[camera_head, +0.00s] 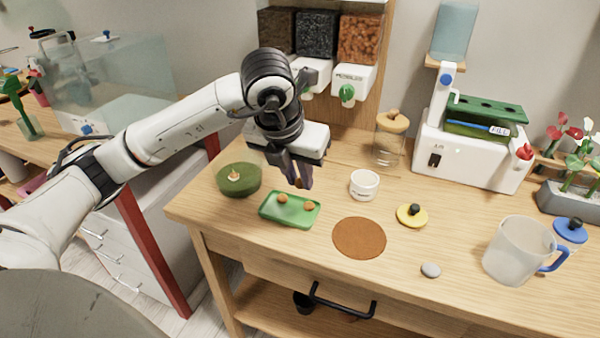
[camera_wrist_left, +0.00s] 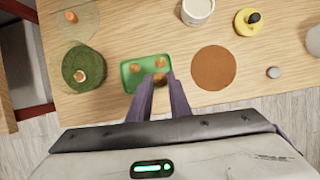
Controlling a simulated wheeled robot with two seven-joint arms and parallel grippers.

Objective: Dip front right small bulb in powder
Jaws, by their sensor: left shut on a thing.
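My left gripper (camera_head: 298,184) points down above the green tray (camera_head: 268,215) and is shut on a small brown bulb (camera_wrist_left: 159,78), which shows between the fingertips in the left wrist view. Two more small bulbs lie in the tray, one on the left (camera_head: 282,199) and one on the right (camera_head: 309,206). The held bulb appears over the tray's front right part in the wrist view; its height above the tray is hard to tell. A white cup (camera_head: 364,186) stands right of the tray; its contents are unclear. My right gripper is not in view.
A round green mossy container (camera_head: 239,182) with a bulb on top stands left of the tray. A brown round mat (camera_head: 359,238), yellow lid (camera_head: 411,215), grey stone (camera_head: 430,270) and clear jug (camera_head: 517,250) are to the right. A corked glass jar (camera_head: 388,146) stands behind.

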